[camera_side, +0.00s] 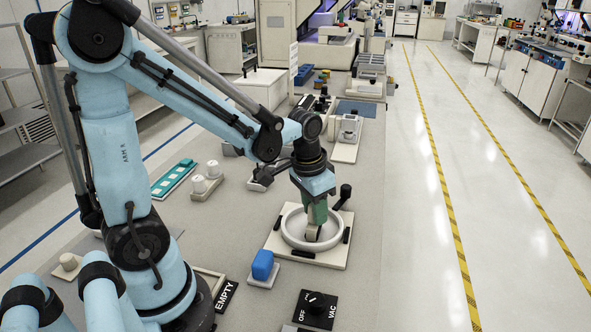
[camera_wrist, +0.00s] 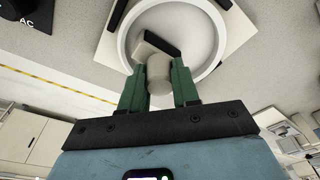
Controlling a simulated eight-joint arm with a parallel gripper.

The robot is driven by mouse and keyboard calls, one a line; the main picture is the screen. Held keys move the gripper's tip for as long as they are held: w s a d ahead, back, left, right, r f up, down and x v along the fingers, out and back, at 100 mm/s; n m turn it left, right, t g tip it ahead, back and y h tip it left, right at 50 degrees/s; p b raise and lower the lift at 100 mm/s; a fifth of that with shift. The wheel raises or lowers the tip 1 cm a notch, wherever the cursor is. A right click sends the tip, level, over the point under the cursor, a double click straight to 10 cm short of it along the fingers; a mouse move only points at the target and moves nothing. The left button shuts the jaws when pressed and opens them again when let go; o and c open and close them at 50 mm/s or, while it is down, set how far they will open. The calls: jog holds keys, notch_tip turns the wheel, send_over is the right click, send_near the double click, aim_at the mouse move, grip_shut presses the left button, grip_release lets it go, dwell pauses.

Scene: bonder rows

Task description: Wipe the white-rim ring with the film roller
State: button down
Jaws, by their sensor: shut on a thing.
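The white-rim ring (camera_side: 287,234) is a round white dish-like ring on a square cream plate (camera_side: 281,253) with black pads around it. My gripper (camera_side: 316,213) points down over the ring's right part, its green fingers shut on the film roller. The roller (camera_side: 313,232) shows as a small pale piece with a dark end, within the ring's outline. In the wrist view, the roller's pale cylindrical handle (camera_wrist: 159,75) sits between both fingertips, and its dark-edged head (camera_wrist: 156,46) lies over the ring (camera_wrist: 208,28). I cannot tell whether the head touches the ring.
A blue block (camera_side: 262,264) on a white base is at the front left. A black OFF/VAC switch (camera_side: 316,309) is in front.

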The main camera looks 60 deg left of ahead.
jog(key=a, duration=0.1)
jog(key=w+a, duration=0.1)
jog(key=a, duration=0.1)
jog(key=shift+w+a, duration=0.15)
jog(key=shift+a, duration=0.05)
notch_tip(320, 180, up, 8)
jog(key=shift+r, duration=0.2)
dwell(0.3)
dwell(0.5)
jog(key=s+r, duration=0.1)
jog(key=s, duration=1)
jog(key=shift+s+a+f, duration=0.35)
jog(key=shift+a+f, duration=1.45)
jog(key=shift+s+a+f, duration=0.4)
jog(key=shift+a+f, duration=1.35)
jog(key=shift+s+a+f, duration=0.35)
jog(key=shift+a+f, duration=1.45)
jog(key=shift+f, duration=0.1)
